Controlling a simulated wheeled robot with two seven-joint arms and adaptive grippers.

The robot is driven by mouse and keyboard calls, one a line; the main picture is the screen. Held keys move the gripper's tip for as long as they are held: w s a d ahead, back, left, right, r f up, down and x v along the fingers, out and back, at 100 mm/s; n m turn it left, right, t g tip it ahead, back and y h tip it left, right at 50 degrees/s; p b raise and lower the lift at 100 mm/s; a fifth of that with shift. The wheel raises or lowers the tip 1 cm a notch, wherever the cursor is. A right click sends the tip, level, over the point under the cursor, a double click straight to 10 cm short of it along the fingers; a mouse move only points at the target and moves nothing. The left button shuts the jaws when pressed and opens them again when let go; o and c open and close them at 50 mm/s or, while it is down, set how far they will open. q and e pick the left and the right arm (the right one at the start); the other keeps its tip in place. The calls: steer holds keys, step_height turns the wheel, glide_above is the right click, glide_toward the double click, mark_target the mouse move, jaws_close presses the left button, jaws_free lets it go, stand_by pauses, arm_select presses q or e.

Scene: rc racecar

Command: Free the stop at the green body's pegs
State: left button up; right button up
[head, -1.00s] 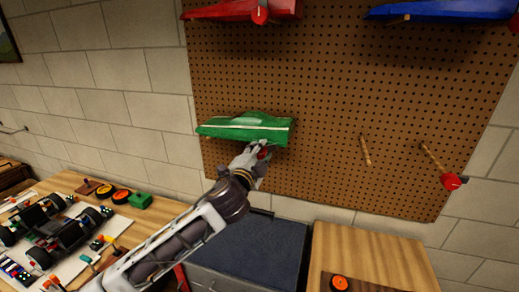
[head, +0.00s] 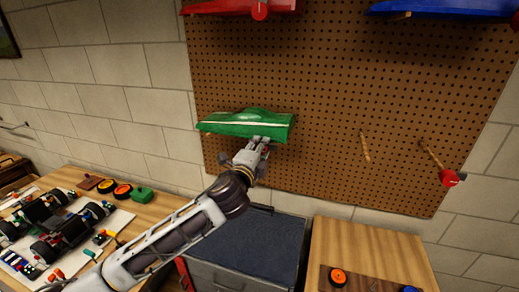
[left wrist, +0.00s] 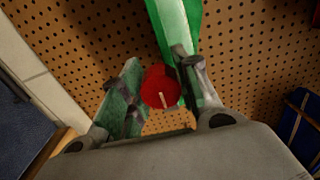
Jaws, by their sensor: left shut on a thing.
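The green body (head: 245,125) hangs on the pegboard, left of centre in the head view. Part of it shows at the top of the left wrist view (left wrist: 178,28). My left gripper (head: 262,143) reaches up to its lower right edge. In the left wrist view a round red stop (left wrist: 155,84), with a pale peg end showing at its face, sits between the fingers of my left gripper (left wrist: 155,92), which are shut on it. The gripper hides this stop in the head view. My right gripper is not in view.
A red body (head: 235,8) and a blue body (head: 440,9) hang higher on the pegboard (head: 330,85). Below are a cabinet (head: 250,243), a wooden top (head: 370,252) and a bench with a car chassis (head: 62,228).

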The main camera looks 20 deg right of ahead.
arm_select(q)
steer(key=o, duration=1)
steer(key=shift+v, duration=6)
steer(key=shift+f, duration=0.1)
